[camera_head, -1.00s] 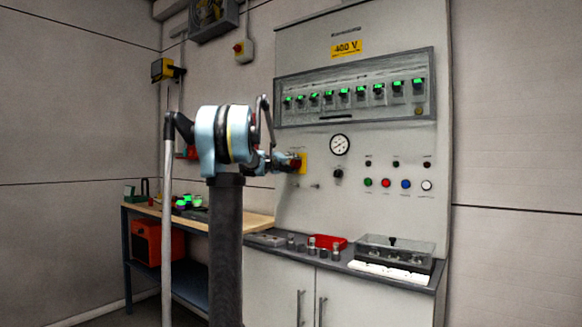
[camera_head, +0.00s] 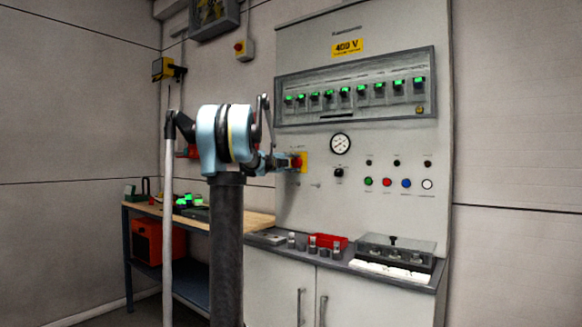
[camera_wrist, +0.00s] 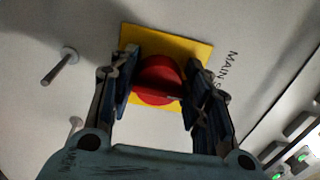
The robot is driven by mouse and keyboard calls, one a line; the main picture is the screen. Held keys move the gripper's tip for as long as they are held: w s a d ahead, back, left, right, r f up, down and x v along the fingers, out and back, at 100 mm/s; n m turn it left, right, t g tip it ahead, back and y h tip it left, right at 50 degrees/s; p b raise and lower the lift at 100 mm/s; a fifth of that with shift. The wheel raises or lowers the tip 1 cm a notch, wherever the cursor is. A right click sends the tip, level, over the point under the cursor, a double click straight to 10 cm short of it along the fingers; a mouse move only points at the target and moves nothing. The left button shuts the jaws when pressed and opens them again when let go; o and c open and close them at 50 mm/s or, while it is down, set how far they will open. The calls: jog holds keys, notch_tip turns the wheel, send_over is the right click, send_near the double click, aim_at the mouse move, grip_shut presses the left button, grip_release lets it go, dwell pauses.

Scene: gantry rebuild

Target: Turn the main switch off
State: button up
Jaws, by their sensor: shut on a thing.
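The main switch is a red rotary knob (camera_wrist: 158,80) on a yellow plate (camera_wrist: 190,48), with lettering starting "MAIN" beside it in the wrist view. In the head view the yellow plate with the red knob (camera_head: 298,161) is on the left part of the grey panel. My gripper (camera_wrist: 158,85) has one finger on each side of the red knob and is shut on it. In the head view my gripper (camera_head: 290,162) reaches the panel from the left. The knob's handle position is hard to read because the fingers cover its sides.
Two metal pegs stick out of the panel near the switch; one peg (camera_wrist: 60,67) is clear in the wrist view. A gauge (camera_head: 340,144) and a black knob (camera_head: 339,173) are to the right. A counter with a red tray (camera_head: 328,241) lies below.

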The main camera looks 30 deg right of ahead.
jog(key=shift+f, duration=0.1)
jog(key=o, duration=1)
jog(key=shift+w, duration=0.15)
jog(key=v, duration=1.2)
